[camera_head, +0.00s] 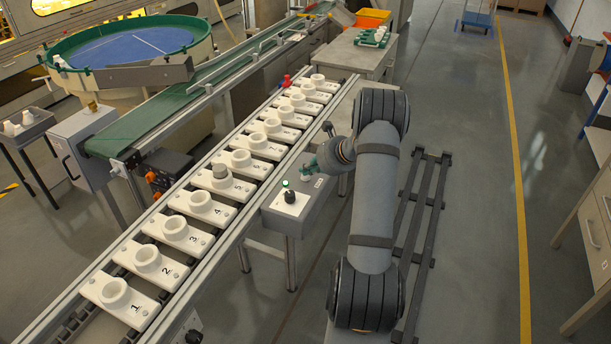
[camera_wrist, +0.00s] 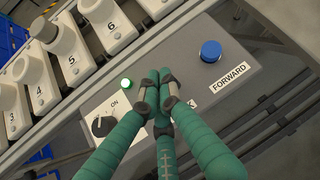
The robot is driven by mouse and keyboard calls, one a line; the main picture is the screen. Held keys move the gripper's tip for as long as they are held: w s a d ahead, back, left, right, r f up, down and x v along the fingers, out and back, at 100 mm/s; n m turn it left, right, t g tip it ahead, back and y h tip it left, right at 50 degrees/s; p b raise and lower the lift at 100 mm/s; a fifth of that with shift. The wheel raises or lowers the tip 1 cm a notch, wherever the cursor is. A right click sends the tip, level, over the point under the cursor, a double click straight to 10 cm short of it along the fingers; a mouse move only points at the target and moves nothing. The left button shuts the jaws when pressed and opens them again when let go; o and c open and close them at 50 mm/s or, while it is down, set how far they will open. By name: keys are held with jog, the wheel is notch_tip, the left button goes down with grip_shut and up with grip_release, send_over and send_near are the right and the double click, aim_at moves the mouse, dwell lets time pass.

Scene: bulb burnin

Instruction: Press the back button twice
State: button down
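The grey control box (camera_wrist: 245,75) carries a blue button (camera_wrist: 210,51) by the word FORWARD (camera_wrist: 229,77). A second label (camera_wrist: 192,103), of which only a final K shows, lies beside my fingers. The back button itself is not visible; my fingers cover that part of the panel. My gripper (camera_wrist: 164,76) has its green fingers drawn together, with nothing seen between them, over the panel between the green lamp and the blue button. I cannot tell whether the tips touch a button. In the head view my gripper (camera_head: 307,174) is low over the box (camera_head: 284,217).
A lit green lamp (camera_wrist: 126,83) and a black knob (camera_wrist: 103,125) marked ON sit left of my fingers. A conveyor of numbered white socket plates (camera_head: 175,230) runs alongside the box. Grey floor (camera_head: 470,220) lies open to the right.

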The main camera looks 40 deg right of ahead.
dwell(0.4)
jog(key=shift+r+p, duration=0.65)
jog(key=shift+r, duration=0.3)
notch_tip(320, 180, up, 5)
jog(key=p, duration=0.4)
jog(key=shift+f, duration=0.2)
jog(key=shift+f+b, duration=0.6)
jog(key=shift+r+p, duration=0.5)
jog(key=shift+p, duration=0.75)
notch_tip(320, 180, up, 4)
jog(key=p, duration=0.3)
send_over(307, 176)
jog(key=shift+s+r, duration=0.1)
